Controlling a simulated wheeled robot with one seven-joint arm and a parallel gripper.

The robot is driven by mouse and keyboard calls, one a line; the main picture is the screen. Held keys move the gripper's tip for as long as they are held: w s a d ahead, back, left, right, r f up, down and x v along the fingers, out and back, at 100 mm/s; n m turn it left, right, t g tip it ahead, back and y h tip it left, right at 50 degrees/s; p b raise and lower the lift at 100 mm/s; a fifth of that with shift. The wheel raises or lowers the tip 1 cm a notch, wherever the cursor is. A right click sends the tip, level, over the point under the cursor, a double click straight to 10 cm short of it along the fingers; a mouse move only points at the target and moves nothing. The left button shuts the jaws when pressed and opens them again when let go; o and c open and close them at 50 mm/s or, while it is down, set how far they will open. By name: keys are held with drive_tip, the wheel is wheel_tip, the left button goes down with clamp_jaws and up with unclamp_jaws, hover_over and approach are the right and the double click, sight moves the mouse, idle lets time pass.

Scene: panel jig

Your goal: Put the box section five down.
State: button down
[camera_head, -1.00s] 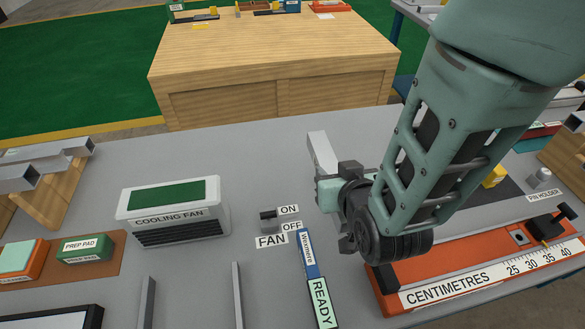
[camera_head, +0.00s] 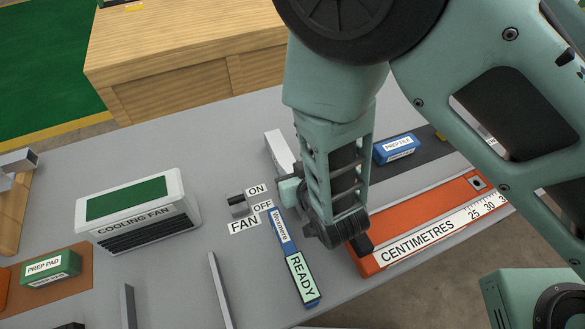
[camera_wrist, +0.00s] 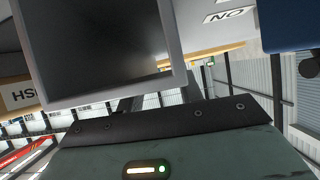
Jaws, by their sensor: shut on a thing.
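The box section (camera_head: 280,150) is a pale grey square tube, seen in the head view beyond my gripper. My gripper (camera_head: 291,188) is shut on it, to the right of the fan switch; my wrist and arm hide the near part of the tube. In the wrist view a square hollow tube end (camera_wrist: 174,50), grey-rimmed with a dark inside, fills the upper left, close to the camera. I cannot tell whether the tube touches the bench. No number on it is readable.
An orange centimetre rule (camera_head: 375,262) and a blue PREP FILE box (camera_head: 396,149) lie to the right. Grey bench shows clear beyond the switch.

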drive_tip(key=shift+f, duration=0.3)
drive_tip(key=shift+f, duration=0.1)
drive_tip(key=c, duration=1.2)
unclamp_jaws()
drive_tip(key=shift+s+r, duration=0.1)
drive_tip(key=shift+r, duration=0.1)
drive_tip(key=b+v, duration=0.1)
drive_tip(key=v, duration=0.8)
drive_tip(key=shift+d+r, duration=0.1)
drive_tip(key=s+p, duration=0.1)
drive_tip(key=p, duration=0.1)
drive_tip(key=shift+d+r+p, duration=0.15)
drive_tip(key=shift+r+p, duration=0.2)
drive_tip(key=shift+r, duration=0.05)
drive_tip(key=shift+s+d+r+p, duration=0.15)
drive_tip(key=shift+s+d+p, duration=0.3)
drive_tip(key=shift+p, duration=0.75)
